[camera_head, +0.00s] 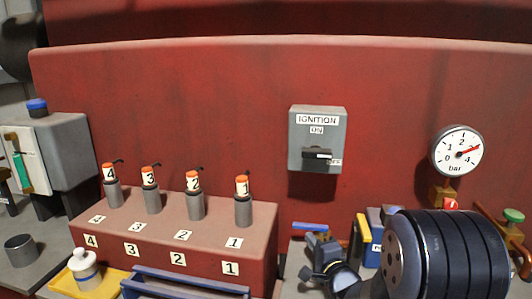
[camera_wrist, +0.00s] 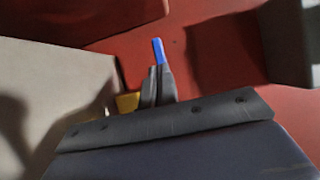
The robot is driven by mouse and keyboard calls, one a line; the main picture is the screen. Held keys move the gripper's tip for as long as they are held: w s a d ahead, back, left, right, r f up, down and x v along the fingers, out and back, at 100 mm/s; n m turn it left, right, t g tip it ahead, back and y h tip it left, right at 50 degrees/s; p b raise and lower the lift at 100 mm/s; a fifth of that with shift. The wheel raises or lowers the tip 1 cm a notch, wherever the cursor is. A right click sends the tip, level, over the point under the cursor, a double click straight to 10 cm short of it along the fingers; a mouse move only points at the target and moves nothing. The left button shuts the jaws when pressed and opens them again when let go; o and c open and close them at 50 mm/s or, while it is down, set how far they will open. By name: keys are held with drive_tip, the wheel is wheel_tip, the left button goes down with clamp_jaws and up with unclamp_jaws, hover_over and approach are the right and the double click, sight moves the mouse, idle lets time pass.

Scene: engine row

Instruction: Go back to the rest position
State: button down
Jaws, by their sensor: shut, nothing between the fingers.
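My gripper (camera_wrist: 157,68) shows in the wrist view as two dark fingers close together beyond the grey wrist edge. It is shut and I see nothing held between the fingers. A blue bar (camera_wrist: 158,50) appears at or just beyond the fingertips; I cannot tell whether they touch. In the head view my dark ribbed arm (camera_head: 450,255) fills the lower right.
A blue-handled fitting (camera_head: 310,227) stands near my arm. Left of it, a red block (camera_head: 150,225) holds several numbered plugs. The ignition switch (camera_head: 317,140) and pressure gauge (camera_head: 457,151) are on the red wall.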

drive_tip(key=shift+s+d+n+g+y+p, duration=0.25)
drive_tip(key=shift+d+n+g+y+p, duration=0.2)
drive_tip(key=shift+n+y+p, duration=0.4)
drive_tip(key=shift+s+d+y, duration=0.1)
drive_tip(key=shift+s+y, duration=0.15)
drive_tip(key=shift+s, duration=0.1)
